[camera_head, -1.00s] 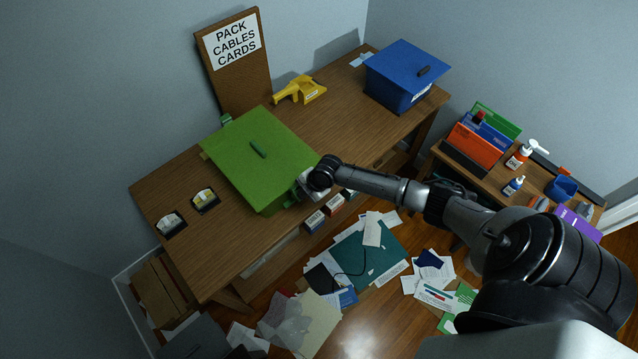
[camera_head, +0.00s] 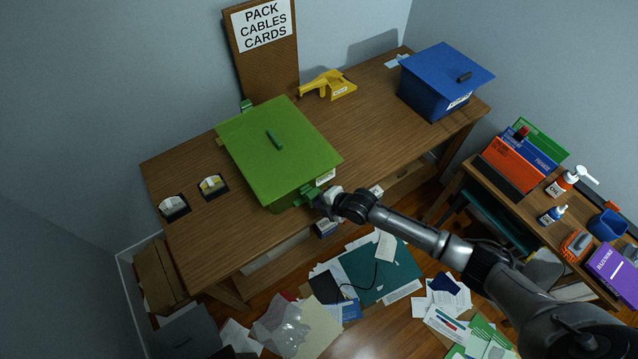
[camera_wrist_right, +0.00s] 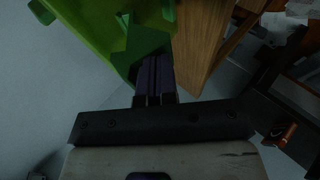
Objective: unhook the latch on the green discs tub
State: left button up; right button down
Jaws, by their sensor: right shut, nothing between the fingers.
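The green tub (camera_head: 262,172), with a flat green lid (camera_head: 270,150) and a dark green handle, stands on the wooden desk; its lid looks closed. A green latch (camera_head: 308,194) juts from its front side; it also shows in the right wrist view (camera_wrist_right: 140,42). My right gripper (camera_head: 319,200) is shut and empty, right at this latch. In the right wrist view its fingers (camera_wrist_right: 154,72) point up at the latch and overlap its lower edge; I cannot tell whether they touch. The arm and gripper hide part of the tub's front. My left gripper is not in view.
A blue lidded tub (camera_head: 432,95) and a yellow tool (camera_head: 328,85) stand farther back on the desk (camera_head: 240,240). Two card slots lie left of the green tub. A side table at right holds folders and bottles. Papers (camera_head: 300,328) litter the floor.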

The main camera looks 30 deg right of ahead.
jog(key=shift+w+r, duration=0.1)
jog(key=shift+w, duration=0.05)
dwell(0.4)
jog(key=shift+w+r, duration=0.25)
jog(key=shift+w, duration=0.25)
jog(key=a+p+v, duration=0.1)
jog(key=p+v, duration=0.3)
jog(key=v, duration=1)
jog(key=shift+r+p, duration=0.2)
jog(key=shift+p, duration=0.15)
